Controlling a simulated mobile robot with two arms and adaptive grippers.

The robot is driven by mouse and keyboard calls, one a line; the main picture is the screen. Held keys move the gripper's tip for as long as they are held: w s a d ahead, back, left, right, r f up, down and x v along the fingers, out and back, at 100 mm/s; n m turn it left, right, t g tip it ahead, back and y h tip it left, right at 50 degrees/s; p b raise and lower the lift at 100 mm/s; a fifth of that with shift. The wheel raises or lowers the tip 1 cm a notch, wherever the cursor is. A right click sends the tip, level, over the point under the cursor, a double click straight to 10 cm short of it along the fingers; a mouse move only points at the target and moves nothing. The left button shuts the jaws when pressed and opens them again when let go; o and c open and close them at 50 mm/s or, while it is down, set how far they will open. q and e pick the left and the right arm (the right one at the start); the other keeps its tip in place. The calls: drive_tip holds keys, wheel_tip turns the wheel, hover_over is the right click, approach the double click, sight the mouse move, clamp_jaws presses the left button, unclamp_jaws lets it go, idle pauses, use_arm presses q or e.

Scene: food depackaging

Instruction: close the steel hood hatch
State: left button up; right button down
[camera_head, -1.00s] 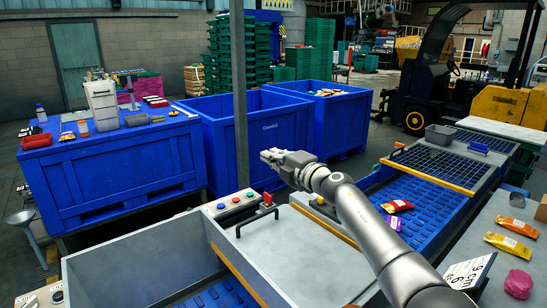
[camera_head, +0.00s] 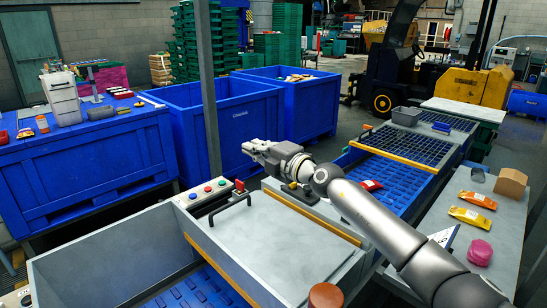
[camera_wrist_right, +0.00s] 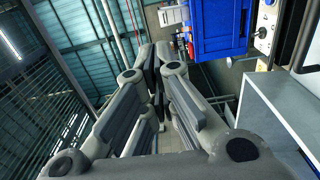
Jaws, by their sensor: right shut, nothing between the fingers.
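The steel hood hatch (camera_head: 275,250) is a grey panel with a black bar handle (camera_head: 230,210) near its left edge. In the head view it appears to lie flat, level with the hood top; I cannot tell whether it is fully seated. My right gripper (camera_head: 250,148) is shut and empty, held above and beyond the handle, apart from it. Its closed fingers also show in the right wrist view (camera_wrist_right: 155,65). My right forearm passes over the right side of the hood. My left gripper is not in view.
A control box (camera_head: 208,192) with coloured buttons sits beside the handle. A grey post (camera_head: 208,90) stands behind it. Left of the hatch is an open bay with a blue belt (camera_head: 195,290). Large blue bins (camera_head: 215,125) stand behind. Packets (camera_head: 470,217) lie on a right-hand table.

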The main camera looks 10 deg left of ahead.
drive_tip(key=s+d+m+t+h, duration=0.1)
drive_tip(key=s+d+m+t, duration=0.7)
drive_tip(key=s+d+m, duration=0.3)
drive_tip(key=s+d+f+m+h, duration=0.3)
drive_tip(key=d+f+m+h, duration=0.9)
drive_tip(key=d+m+h, duration=0.1)
drive_tip(key=s+d+f+m+g+h, duration=0.1)
drive_tip(key=s+d+f+m+g, duration=0.2)
drive_tip(key=f, duration=0.4)
drive_tip(key=s+d+f+m+g+h, duration=0.1)
drive_tip(key=s+d+f+g, duration=0.2)
drive_tip(key=s+d+f, duration=0.35)
drive_tip(key=s+d+f+g+y, duration=0.1)
drive_tip(key=s+f+g, duration=0.25)
drive_tip(key=s, duration=0.45)
drive_tip(key=s+d+f+n+g, duration=0.1)
drive_tip(key=s+f+g, duration=0.2)
drive_tip(key=s+f, duration=0.35)
drive_tip(key=s+d+f+g+y, duration=0.1)
drive_tip(key=s+f+g, duration=0.15)
drive_tip(key=s, duration=0.75)
wheel_tip(320, 180, down, 25)
drive_tip(key=s+g, duration=0.1)
drive_tip(key=s+d+f+g, duration=0.1)
drive_tip(key=s+d+f, duration=0.2)
drive_tip(key=s+f, duration=1.3)
drive_tip(key=shift+s+f+n+g+h, duration=0.3)
drive_tip(key=shift+s+f, duration=0.05)
drive_tip(key=shift+s, duration=0.25)
